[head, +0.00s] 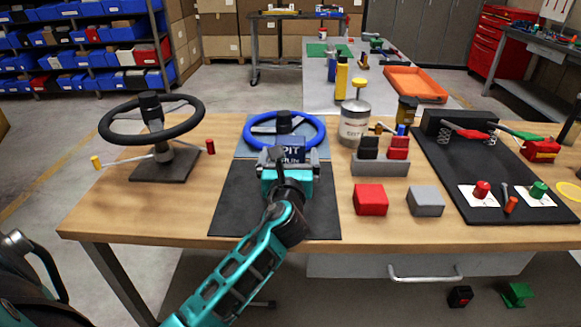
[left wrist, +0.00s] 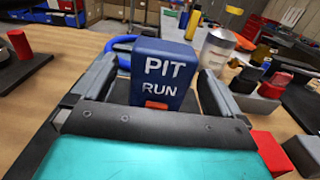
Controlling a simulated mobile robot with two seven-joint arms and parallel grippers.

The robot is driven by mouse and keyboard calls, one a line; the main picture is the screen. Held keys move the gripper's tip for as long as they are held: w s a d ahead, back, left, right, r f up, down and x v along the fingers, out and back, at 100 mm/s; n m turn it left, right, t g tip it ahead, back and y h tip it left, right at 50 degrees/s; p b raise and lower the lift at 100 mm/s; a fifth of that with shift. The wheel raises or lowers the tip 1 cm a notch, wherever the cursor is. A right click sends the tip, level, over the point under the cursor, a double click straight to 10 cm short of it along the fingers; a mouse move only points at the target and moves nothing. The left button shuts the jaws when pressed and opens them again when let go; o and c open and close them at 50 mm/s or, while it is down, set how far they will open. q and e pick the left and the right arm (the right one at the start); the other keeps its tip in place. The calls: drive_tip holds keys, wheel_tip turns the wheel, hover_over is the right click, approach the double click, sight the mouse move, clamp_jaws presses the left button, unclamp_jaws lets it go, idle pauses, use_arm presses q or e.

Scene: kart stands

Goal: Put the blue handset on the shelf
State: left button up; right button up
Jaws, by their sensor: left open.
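A dark blue block lettered PIT RUN (head: 290,150) stands behind my left gripper (head: 288,163), in front of the blue steering wheel (head: 262,143). In the left wrist view the block (left wrist: 165,72) shows upright between the two fingers (left wrist: 158,95), with an orange patch low on its face. The gripper is open; I cannot tell whether a finger touches the block. A small blue piece (head: 401,129) shows behind the grey rack (head: 380,168); I cannot tell whether it or the block is the handset. A shelf unit with blue bins (head: 85,45) stands at far left. My right gripper is out of view.
The rack holds black (head: 369,147) and red (head: 399,147) pieces. A red block (head: 370,198) and a grey block (head: 425,201) stand in front. A black steering wheel (head: 125,135) is at left, a metal can (head: 354,123) behind the rack, a black tray (head: 450,185) at right.

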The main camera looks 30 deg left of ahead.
use_arm(q)
drive_tip(key=x, duration=0.5)
drive_tip(key=shift+d+f, duration=0.1)
drive_tip(key=shift+d, duration=0.05)
drive_tip(key=c, duration=1.3)
